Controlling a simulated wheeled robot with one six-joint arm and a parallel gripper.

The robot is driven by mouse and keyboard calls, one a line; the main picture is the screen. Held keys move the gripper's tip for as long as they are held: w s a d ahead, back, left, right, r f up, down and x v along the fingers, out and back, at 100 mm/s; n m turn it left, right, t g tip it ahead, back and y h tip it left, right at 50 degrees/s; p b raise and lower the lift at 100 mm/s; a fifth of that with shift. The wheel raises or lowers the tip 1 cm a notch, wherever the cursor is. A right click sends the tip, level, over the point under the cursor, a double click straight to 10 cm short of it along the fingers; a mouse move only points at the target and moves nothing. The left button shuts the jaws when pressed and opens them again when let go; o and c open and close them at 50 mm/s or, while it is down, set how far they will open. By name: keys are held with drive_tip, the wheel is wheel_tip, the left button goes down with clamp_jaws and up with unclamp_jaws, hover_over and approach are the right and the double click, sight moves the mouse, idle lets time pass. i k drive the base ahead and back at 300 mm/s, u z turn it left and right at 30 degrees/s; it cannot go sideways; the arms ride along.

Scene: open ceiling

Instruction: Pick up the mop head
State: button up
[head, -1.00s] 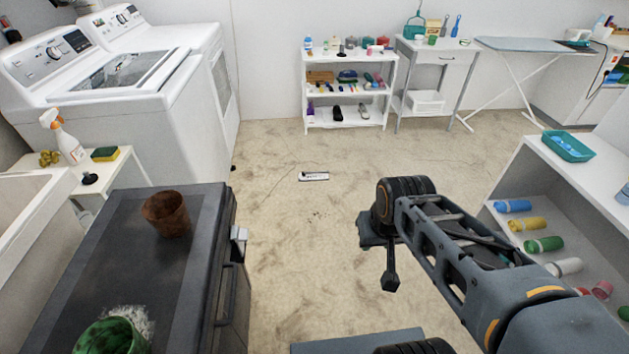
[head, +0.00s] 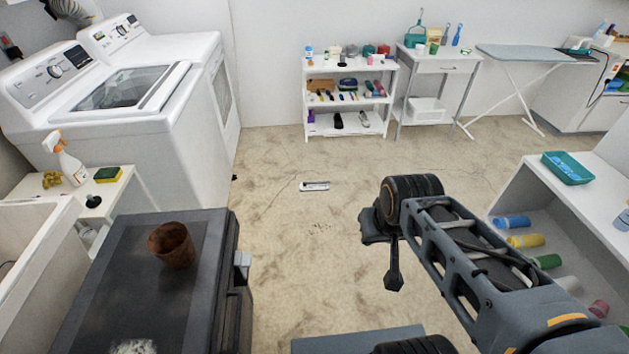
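I cannot tell for certain which thing is the mop head. A shaggy white thing (head: 135,347) lies on the dark cabinet top, cut off by the bottom edge of the head view. A small flat white object with a dark part (head: 314,186) lies on the floor ahead; it is too small to identify. My gripper (head: 393,279) hangs at the end of my arm, right of centre above the floor. It is away from both white things, with nothing visible in it. Its fingers are too small and dark to read.
The dark cabinet (head: 135,290) at left bears a rusty brown pot (head: 173,247). White washing machines (head: 110,110) stand behind it. A low white shelf (head: 346,130) stands by the back wall, and an open white shelf unit (head: 590,215) at right.

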sight(311, 186)
drive_tip(key=u, duration=0.05)
drive_tip(key=i, duration=2.1)
drive_tip(key=u, duration=0.55)
drive_tip(key=i, duration=1.45)
drive_tip(key=u, duration=0.15)
